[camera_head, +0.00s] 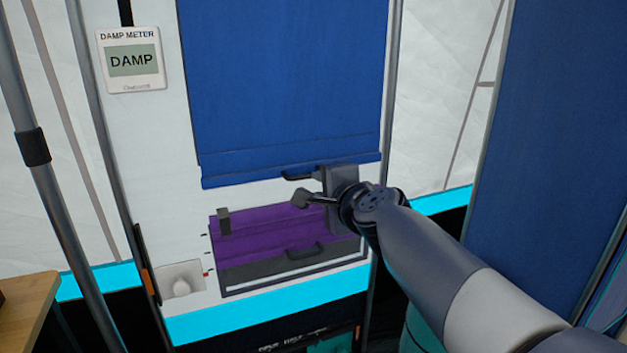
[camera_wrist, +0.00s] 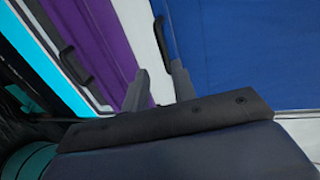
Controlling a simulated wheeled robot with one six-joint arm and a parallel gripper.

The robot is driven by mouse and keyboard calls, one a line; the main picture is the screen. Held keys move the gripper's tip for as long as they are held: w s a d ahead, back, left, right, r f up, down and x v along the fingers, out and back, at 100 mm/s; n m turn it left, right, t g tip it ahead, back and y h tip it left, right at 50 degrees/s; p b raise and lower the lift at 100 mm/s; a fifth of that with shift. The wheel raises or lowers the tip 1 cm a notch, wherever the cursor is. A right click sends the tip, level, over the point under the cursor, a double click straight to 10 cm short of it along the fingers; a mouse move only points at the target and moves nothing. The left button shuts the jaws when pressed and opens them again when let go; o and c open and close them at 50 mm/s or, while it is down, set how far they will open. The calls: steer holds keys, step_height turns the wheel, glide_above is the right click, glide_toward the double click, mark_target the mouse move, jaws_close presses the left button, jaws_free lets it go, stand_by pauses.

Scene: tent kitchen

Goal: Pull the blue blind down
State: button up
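The blue blind (camera_head: 285,80) hangs down over the upper part of the white panel. Its bottom bar lies just above the purple panel, and a black handle (camera_head: 298,176) sticks out from it. The blind fills the upper right of the wrist view (camera_wrist: 240,50), with its handle (camera_wrist: 161,38) at its left edge. My gripper (camera_head: 304,188) is at the handle's lower right in the head view. In the wrist view its fingers (camera_wrist: 159,70) are apart with nothing seen between them, and the handle is just beyond the tips. Whether a finger touches it, I cannot tell.
A purple panel (camera_head: 265,224) with its own black handle (camera_head: 304,251) sits just below. A damp meter (camera_head: 133,60) reading DAMP hangs at upper left. A grey pole (camera_head: 50,190) and a wooden table corner (camera_head: 25,310) stand left. A blue surface (camera_head: 545,150) is at right.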

mark_target(307, 178)
steer(key=shift+v, duration=1.25)
steer(key=shift+f, duration=0.1)
steer(key=x, duration=0.5)
steer(key=b+x, duration=0.1)
steer(key=x, duration=0.4)
steer(key=shift+w+a, duration=0.2)
steer(key=shift+w, duration=0.15)
steer(key=shift+s+d+r, duration=0.1)
steer(key=shift+r, duration=0.15)
